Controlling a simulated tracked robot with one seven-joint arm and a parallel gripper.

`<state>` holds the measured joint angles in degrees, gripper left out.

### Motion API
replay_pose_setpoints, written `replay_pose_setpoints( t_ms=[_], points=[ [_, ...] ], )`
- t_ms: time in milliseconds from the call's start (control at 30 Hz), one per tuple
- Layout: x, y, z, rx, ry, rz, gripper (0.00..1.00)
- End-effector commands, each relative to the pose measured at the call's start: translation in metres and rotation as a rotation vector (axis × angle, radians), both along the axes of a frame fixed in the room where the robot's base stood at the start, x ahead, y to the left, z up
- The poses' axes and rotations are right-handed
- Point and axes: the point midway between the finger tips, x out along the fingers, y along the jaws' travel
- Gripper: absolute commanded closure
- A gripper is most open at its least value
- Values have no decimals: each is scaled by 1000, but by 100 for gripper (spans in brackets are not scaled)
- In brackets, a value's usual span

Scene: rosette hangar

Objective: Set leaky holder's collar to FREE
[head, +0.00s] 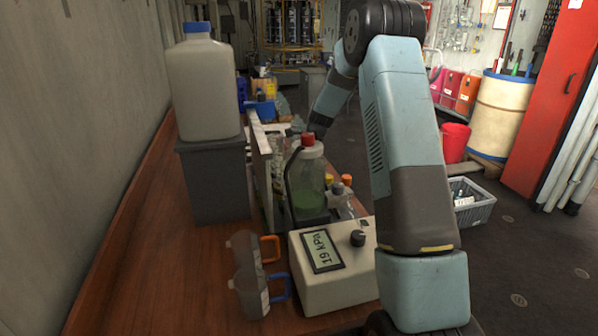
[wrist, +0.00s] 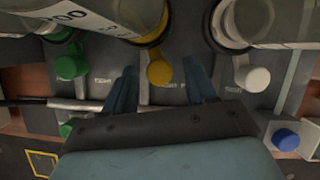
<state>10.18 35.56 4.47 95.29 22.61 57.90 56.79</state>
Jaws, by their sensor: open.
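In the wrist view, my gripper (wrist: 159,67) is open, with one finger on each side of a yellow knob (wrist: 160,73). I cannot tell whether the fingers touch it. The knob sticks out from a yellow collar (wrist: 152,38) around a clear vessel (wrist: 125,12). A green knob (wrist: 70,67) is to the left and a white knob (wrist: 255,78) is on a white collar (wrist: 229,32) to the right. Small labels on the dark panel are too blurred to read surely. Which holder leaks is not clear. In the head view my gripper is hidden behind the bottles.
A thin rod (wrist: 75,103) crosses left of my gripper; a blue knob (wrist: 285,139) lies right. In the head view, a gauge box (head: 335,290) reads 19 kPa, beside a red-capped bottle (head: 310,180) and jugs (head: 250,290). A large white canister (head: 205,90) stands on a grey block (head: 212,185).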

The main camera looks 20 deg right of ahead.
Motion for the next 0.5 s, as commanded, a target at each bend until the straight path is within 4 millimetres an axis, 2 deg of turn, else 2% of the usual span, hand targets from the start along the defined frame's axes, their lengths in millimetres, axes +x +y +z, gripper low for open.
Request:
replay_pose_setpoints(
  t_ms=[333,500],
  points=[
    [0,1,-3,0,0,0,45],
    [0,1,-3,0,0,0,61]
  ],
)
